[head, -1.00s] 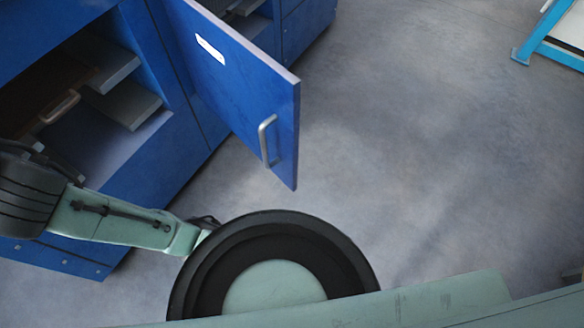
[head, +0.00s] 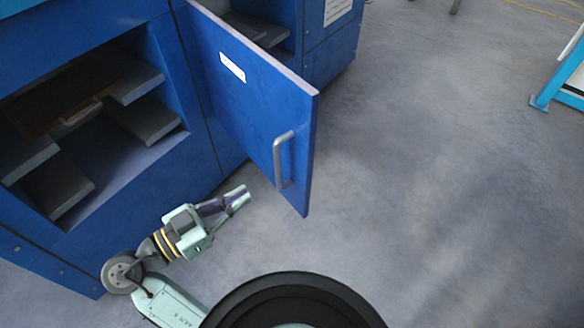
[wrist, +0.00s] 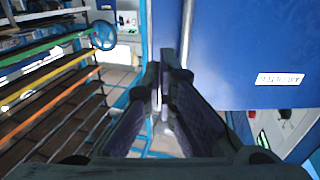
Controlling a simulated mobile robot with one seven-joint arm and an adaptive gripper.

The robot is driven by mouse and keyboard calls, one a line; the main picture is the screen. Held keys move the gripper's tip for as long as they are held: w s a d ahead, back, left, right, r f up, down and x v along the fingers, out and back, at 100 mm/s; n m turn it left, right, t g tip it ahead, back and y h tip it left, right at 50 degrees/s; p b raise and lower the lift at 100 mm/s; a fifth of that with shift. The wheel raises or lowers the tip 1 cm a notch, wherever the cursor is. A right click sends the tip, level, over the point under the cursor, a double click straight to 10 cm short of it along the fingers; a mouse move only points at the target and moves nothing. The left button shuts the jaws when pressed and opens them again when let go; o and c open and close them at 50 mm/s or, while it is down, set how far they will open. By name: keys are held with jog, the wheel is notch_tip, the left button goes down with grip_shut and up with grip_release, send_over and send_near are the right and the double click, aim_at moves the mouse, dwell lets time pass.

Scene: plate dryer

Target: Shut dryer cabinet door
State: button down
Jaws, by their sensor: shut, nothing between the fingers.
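The blue dryer cabinet door (head: 250,110) stands swung wide open, with a white label and a grey bar handle (head: 278,160) on the face turned to me. The blue cabinet (head: 130,190) is to its left, its opening showing dark shelves inside. My gripper (head: 243,192) is shut and empty, low and to the left of the handle in the head view. In the wrist view my gripper (wrist: 166,58) points along the blue door (wrist: 235,60), close beside the handle (wrist: 187,35). I cannot tell whether they touch.
A light blue frame (head: 555,80) stands at the far right. Grey floor (head: 430,180) to the right of the door is clear. The wrist view shows a rack with coloured rails (wrist: 50,75) and a blue handwheel (wrist: 103,35).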

aim_at(305, 161)
jog(key=p+x, duration=0.2)
jog(key=x, duration=1)
jog(key=shift+d+p, duration=0.35)
jog(key=shift+d, duration=0.05)
jog(key=shift+w+d, duration=0.4)
jog(key=shift+d, duration=0.1)
jog(key=shift+d, duration=0.1)
